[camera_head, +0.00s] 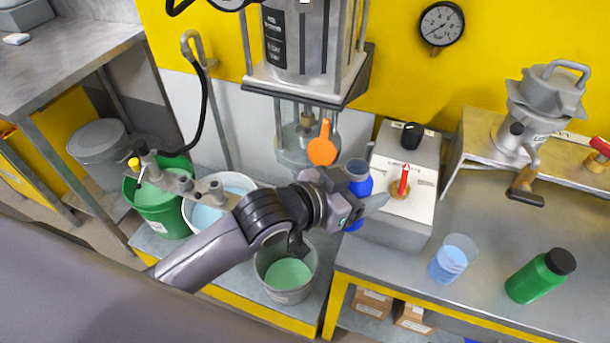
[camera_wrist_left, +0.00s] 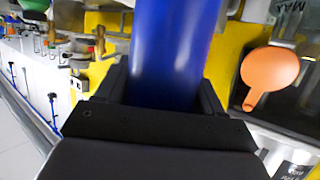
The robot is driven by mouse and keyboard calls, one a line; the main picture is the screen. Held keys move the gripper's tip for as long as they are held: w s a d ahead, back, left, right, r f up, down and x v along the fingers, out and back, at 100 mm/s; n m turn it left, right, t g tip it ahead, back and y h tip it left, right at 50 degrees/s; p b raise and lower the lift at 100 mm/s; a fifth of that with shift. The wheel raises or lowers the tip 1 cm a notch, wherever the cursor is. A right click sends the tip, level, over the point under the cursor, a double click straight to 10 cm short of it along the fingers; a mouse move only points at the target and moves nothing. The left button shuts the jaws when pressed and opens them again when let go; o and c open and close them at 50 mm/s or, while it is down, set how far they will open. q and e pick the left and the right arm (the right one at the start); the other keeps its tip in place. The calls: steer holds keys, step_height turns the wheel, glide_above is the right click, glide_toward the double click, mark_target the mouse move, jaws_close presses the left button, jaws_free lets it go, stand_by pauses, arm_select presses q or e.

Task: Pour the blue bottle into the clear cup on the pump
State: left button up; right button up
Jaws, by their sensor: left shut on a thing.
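My left gripper (camera_head: 362,196) is shut on the blue bottle (camera_head: 358,182) and holds it in the air in front of the grey box with the red lever (camera_head: 404,160). In the left wrist view the bottle (camera_wrist_left: 170,50) stands between the dark fingers (camera_wrist_left: 165,95); its ends are out of that view. In the head view the fingers hide its middle. A clear cup (camera_head: 454,258) with light blue liquid stands on the steel bench, right of the grey box and apart from the gripper. My right gripper is not in view.
An orange paddle (camera_head: 322,150) hangs close left of the blue bottle. Buckets (camera_head: 286,270) with coloured liquid stand below my arm. A hand-cranked machine (camera_head: 540,110) stands behind the bench.

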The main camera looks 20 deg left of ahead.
arm_select(q)
steer(key=shift+a, duration=0.15)
steer(key=shift+w, duration=0.1)
stand_by(0.4)
steer(key=shift+w+a+r+n+g+h, duration=0.2)
steer(key=shift+a+n+h, duration=0.15)
steer(key=shift+n, duration=0.3)
steer(key=shift+w+a+r+n+g+h, duration=0.1)
steer(key=shift+w+a+n+g+h, duration=0.1)
steer(key=shift+n+h, duration=0.35)
steer(key=shift+a+f+n+b, duration=0.2)
steer(key=shift+f+n+b, duration=0.35)
steer(key=shift+b, duration=0.15)
steer(key=n+h+b, duration=0.1)
steer(key=b, duration=0.1)
steer(key=a+f+n+b, duration=0.1)
steer(key=b, duration=0.2)
steer(key=shift+w+n+g+h, duration=0.35)
steer(key=shift+w+g+h, duration=0.05)
steer(key=shift+s+d+f+n+h+b, duration=0.1)
steer(key=shift+f+n+h+b, duration=0.25)
steer(key=shift+n+b, duration=0.8)
stand_by(0.8)
steer(key=shift+d+r+n+h+b, duration=0.1)
steer(key=shift+r+n+h+b, duration=0.25)
steer(key=shift+r+n+b, duration=0.15)
stand_by(2.1)
